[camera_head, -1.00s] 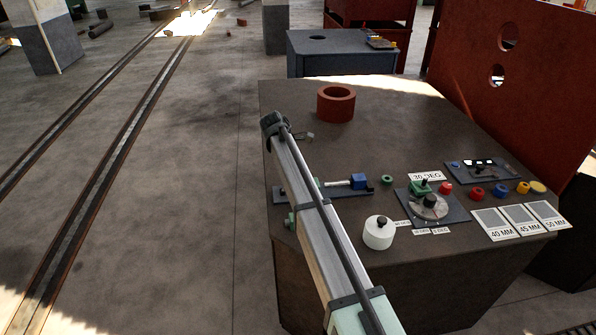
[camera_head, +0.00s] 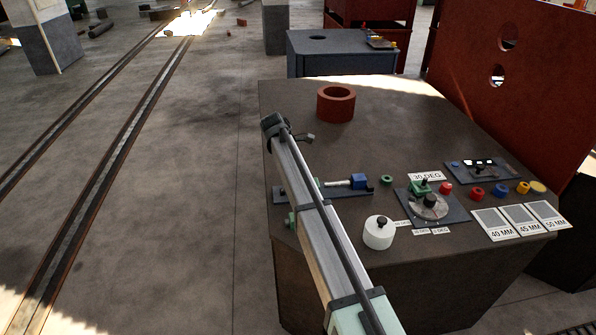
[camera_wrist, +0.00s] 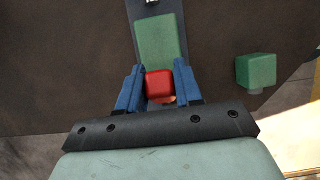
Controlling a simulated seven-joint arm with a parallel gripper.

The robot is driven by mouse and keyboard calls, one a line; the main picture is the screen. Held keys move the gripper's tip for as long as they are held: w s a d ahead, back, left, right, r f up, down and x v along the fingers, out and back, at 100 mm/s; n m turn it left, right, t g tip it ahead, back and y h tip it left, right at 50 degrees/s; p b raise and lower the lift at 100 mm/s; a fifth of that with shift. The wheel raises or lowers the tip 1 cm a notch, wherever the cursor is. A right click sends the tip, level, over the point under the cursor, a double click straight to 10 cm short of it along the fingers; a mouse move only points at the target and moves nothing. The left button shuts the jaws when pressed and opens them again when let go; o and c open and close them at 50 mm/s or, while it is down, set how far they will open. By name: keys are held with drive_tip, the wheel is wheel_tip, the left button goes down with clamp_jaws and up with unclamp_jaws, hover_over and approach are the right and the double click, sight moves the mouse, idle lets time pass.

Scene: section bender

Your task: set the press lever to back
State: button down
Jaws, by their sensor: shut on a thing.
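A red knob (camera_wrist: 158,85), which I take to be the press lever's grip, sits between the two blue fingers of my gripper (camera_wrist: 159,88) in the wrist view. The fingers are shut on its sides. A green block (camera_wrist: 157,42) lies just beyond the knob. The lever's shaft and which way it points are not clear. In the head view my arm crosses the left side of the dark bench (camera_head: 310,255) and hides the gripper and the red knob.
A second green block (camera_wrist: 256,70) stands to the right in the wrist view. On the bench are a red ring (camera_head: 336,104), a blue cylinder on a plate (camera_head: 358,181), a white round piece (camera_head: 379,232), a dial panel (camera_head: 432,207) and several coloured buttons.

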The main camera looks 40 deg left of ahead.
drive_tip(key=shift+s+a+r, duration=0.1)
drive_tip(key=shift+a, duration=0.05)
drive_tip(key=shift+s+a+r+t+h, duration=0.3)
drive_tip(key=shift+s+a+t+h, duration=0.2)
drive_tip(key=shift+a+t+h, duration=0.1)
drive_tip(key=s+a+t+h, duration=0.6)
drive_tip(key=t+h, duration=0.1)
drive_tip(key=shift+s+a+f, duration=0.3)
drive_tip(key=shift+s, duration=0.1)
idle(0.3)
drive_tip(key=c, duration=0.8)
unclamp_jaws()
drive_tip(key=shift+c, duration=0.2)
drive_tip(key=shift+s+a, duration=0.15)
